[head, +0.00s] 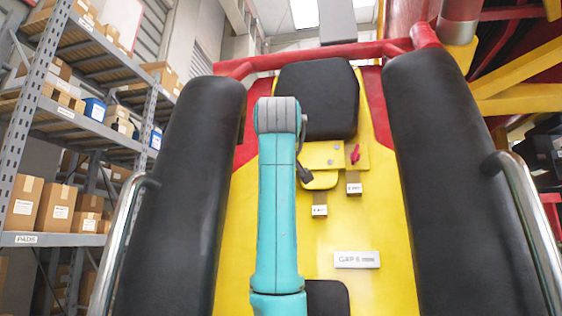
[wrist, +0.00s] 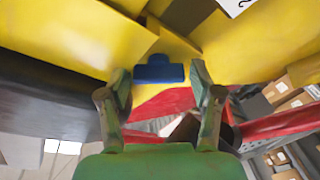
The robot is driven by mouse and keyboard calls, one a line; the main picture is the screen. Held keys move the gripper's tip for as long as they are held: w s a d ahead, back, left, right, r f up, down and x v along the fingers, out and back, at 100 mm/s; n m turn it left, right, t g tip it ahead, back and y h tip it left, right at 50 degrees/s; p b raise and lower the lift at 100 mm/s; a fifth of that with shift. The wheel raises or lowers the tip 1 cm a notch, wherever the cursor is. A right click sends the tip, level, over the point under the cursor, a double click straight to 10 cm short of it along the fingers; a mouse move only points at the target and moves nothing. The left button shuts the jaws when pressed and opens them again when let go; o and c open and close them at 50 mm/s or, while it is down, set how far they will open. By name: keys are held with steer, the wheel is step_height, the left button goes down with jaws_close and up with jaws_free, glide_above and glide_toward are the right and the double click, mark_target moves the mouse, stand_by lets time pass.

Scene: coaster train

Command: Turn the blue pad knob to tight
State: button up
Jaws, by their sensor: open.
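The blue pad knob (wrist: 158,74) shows in the wrist view as a blue bar with a short stub, against yellow panelling. My gripper (wrist: 160,76) is open, with one finger left and one right of the knob. Clear gaps show between the fingers and the knob, and it is not held. Whether the fingertips reach its depth I cannot tell. In the head view my teal arm stands in front of the yellow seat back (head: 365,225) and hides the blue knob and most of my gripper. No tight mark for the knob is readable.
A red knob (head: 355,155) sits on a yellow plate right of my arm. Small white labels (head: 320,211) and a GAP plate (head: 357,260) are below. Black padded restraints (head: 180,200) and (head: 445,180) flank the seat, under a black headrest (head: 318,97). Shelves with boxes stand left.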

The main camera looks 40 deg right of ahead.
steer(key=c, duration=0.9)
steer(key=shift+m, duration=0.4)
steer(key=m, duration=0.2)
steer(key=m+h, duration=0.1)
steer(key=m, duration=0.1)
steer(key=shift+g+h, duration=0.3)
steer(key=shift+g, duration=0.1)
steer(key=shift+a+m+g+h, duration=0.1)
steer(key=shift+m+g+h, duration=0.45)
steer(key=shift+m, duration=1.75)
